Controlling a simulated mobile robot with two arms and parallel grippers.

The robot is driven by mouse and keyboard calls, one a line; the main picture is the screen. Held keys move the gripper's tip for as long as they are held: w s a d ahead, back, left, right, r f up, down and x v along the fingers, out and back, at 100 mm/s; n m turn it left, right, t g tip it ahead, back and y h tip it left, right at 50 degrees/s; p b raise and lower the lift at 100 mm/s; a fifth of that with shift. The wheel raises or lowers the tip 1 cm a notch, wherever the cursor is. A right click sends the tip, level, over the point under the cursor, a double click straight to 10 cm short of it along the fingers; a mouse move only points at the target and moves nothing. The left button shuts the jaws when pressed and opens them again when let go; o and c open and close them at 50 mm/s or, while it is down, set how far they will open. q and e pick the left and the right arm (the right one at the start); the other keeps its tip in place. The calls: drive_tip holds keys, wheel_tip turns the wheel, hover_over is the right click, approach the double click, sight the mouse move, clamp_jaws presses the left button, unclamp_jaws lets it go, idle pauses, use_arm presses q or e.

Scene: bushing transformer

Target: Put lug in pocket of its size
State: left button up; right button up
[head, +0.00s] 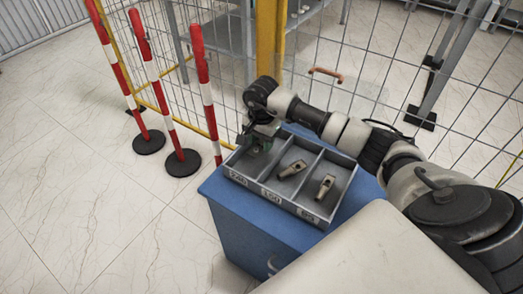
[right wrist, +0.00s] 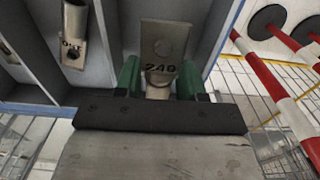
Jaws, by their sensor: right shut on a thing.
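My right gripper (head: 260,142) is over the left pocket of a grey three-pocket tray (head: 318,219). In the right wrist view its green fingers (right wrist: 158,78) are shut on a metal lug (right wrist: 163,43) stamped 240. The label on the left pocket's front appears to read 240; the middle one looks like 150, and the right one is too small to read. The held lug is low at the pocket; I cannot tell whether it touches the floor. One lug (head: 292,169) lies in the middle pocket and another (head: 325,187) in the right pocket. My left gripper is not in view.
The tray stands on a blue cabinet (head: 235,228). Red and white posts (head: 155,75) stand on the floor to the left. A wire mesh fence (head: 345,60) with a yellow post (head: 269,40) is close behind. Dividers separate the pockets.

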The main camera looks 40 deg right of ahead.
sight(262, 143)
wheel_tip(262, 143, down, 3)
drive_tip(key=shift+f, duration=0.15)
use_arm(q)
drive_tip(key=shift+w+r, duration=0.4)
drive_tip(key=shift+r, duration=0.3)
use_arm(e)
drive_tip(key=shift+f, duration=0.35)
use_arm(q)
drive_tip(key=shift+b, duration=0.3)
use_arm(e)
drive_tip(key=shift+f, duration=0.1)
drive_tip(key=o, duration=1)
drive_tip(key=shift+c, duration=0.2)
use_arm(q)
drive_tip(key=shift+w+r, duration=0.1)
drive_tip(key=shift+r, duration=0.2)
use_arm(e)
drive_tip(key=shift+w+d+r, duration=0.1)
drive_tip(key=shift+r, duration=0.55)
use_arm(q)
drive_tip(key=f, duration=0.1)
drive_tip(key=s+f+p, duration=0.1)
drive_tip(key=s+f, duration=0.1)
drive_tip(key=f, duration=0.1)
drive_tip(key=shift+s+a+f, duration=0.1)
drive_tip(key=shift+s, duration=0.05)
use_arm(e)
wheel_tip(262, 143, up, 11)
